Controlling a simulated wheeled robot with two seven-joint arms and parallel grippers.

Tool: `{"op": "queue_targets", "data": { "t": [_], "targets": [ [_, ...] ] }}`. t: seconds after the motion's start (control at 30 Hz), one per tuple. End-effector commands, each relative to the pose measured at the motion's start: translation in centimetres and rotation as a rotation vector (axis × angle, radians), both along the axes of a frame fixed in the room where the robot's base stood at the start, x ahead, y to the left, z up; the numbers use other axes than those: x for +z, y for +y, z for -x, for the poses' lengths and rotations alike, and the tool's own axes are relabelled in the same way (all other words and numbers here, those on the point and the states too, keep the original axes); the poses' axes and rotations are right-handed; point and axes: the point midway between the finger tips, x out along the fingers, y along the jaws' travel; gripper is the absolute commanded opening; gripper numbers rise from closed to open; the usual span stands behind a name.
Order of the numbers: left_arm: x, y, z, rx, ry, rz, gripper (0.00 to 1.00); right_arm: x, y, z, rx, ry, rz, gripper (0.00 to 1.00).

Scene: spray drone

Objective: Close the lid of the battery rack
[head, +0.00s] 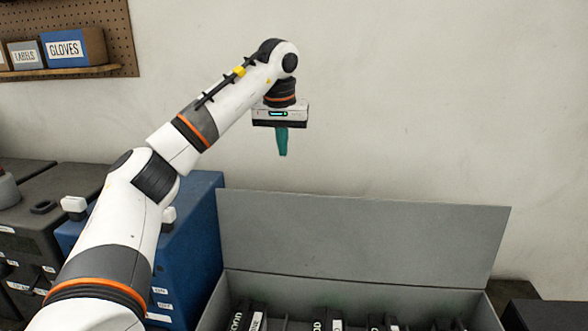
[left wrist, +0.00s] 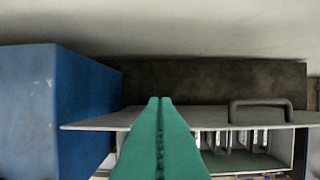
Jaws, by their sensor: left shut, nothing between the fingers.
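The grey battery rack (head: 290,284) stands at the bottom of the head view with its lid (head: 350,238) raised, nearly upright along the back side. Several dark batteries (head: 250,318) with white labels are inside. My left gripper (head: 283,155) is shut and empty, pointing down, above the lid's top edge and apart from it. In the left wrist view its green fingers (left wrist: 159,100) overlap the lid's edge (left wrist: 95,123). A dark handle (left wrist: 262,104) shows on the lid's wall side. The rack's front is cut off. My right gripper is not in view.
A blue cabinet (head: 202,230) stands close on the rack's left, also in the left wrist view (left wrist: 60,105). Dark cases (head: 45,215) are farther left. A dark surface (left wrist: 215,80) lies behind the lid before the wall. The air around the gripper is clear.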

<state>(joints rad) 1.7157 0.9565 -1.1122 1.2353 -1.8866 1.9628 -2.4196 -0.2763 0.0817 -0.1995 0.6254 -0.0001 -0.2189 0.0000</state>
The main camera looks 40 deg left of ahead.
Motion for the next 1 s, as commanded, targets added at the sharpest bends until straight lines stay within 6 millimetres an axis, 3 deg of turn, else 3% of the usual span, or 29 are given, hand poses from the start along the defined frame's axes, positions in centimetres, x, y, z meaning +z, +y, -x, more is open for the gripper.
{"op": "queue_targets", "data": {
  "t": [0.17,0.3,0.53,0.77,1.0],
  "targets": [
    [-2.1,0.3,-0.4,0.002,0.004,-0.001,0.0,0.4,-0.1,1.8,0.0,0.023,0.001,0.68],
    [-4.9,0.7,-0.9,0.001,0.005,0.0,0.0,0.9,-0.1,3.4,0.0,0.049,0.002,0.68],
    [-9.7,1.3,-1.9,0.0,0.006,0.0,0.0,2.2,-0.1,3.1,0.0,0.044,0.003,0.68],
    [-9.0,-0.2,0.5,-0.002,-0.001,-0.001,0.0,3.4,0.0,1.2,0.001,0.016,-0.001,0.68],
    [-9.1,-0.9,1.4,-0.001,0.0,0.001,0.0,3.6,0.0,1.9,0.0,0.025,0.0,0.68]
  ]
}}
